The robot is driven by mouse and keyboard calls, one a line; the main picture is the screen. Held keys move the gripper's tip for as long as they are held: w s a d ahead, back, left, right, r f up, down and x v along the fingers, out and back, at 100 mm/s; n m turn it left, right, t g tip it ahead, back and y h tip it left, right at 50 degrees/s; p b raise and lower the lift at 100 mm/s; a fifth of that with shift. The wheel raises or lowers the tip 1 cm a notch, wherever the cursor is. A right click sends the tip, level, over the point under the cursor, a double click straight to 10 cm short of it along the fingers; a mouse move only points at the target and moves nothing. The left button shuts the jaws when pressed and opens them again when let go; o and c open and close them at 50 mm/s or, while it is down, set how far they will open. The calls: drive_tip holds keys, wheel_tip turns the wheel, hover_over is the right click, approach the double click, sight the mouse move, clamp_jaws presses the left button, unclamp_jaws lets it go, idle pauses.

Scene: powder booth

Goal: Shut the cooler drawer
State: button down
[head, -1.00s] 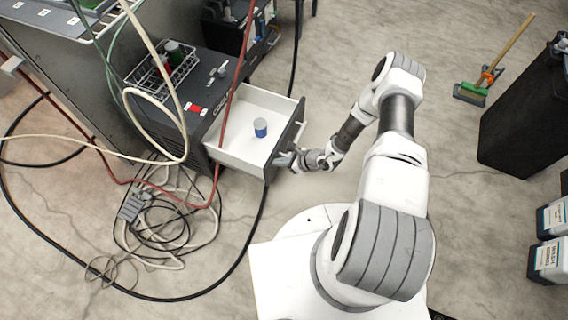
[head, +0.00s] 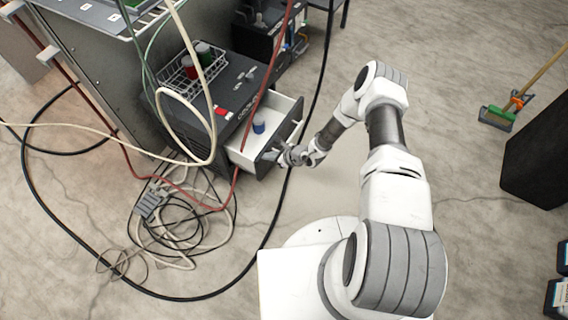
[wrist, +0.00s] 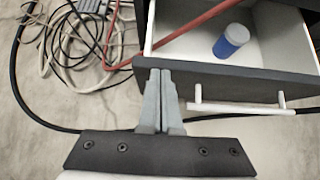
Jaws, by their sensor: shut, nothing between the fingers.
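The cooler (head: 226,88) is a dark grey cabinet left of centre in the head view. Its white-lined drawer (head: 243,155) stands partly open toward my arm, with a dark front panel. In the wrist view the drawer front (wrist: 235,80) carries a pale bar handle (wrist: 240,106). My gripper (head: 279,155) is at the drawer front. In the wrist view its fingers (wrist: 160,75) are together and empty, left of the handle, at the front panel's left part.
A wire basket with red and green jars (head: 190,72) sits on the cooler. A red hose (head: 240,150) crosses over the drawer. Tangled cables and a power strip (head: 150,200) lie on the floor at left. A broom (head: 497,118) lies at right.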

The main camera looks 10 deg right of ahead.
drive_tip(key=w+a+b, duration=0.2)
drive_tip(key=w+a, duration=0.4)
drive_tip(key=a, duration=0.3)
drive_tip(key=shift+w+b, duration=0.3)
drive_tip(key=shift+d, duration=0.15)
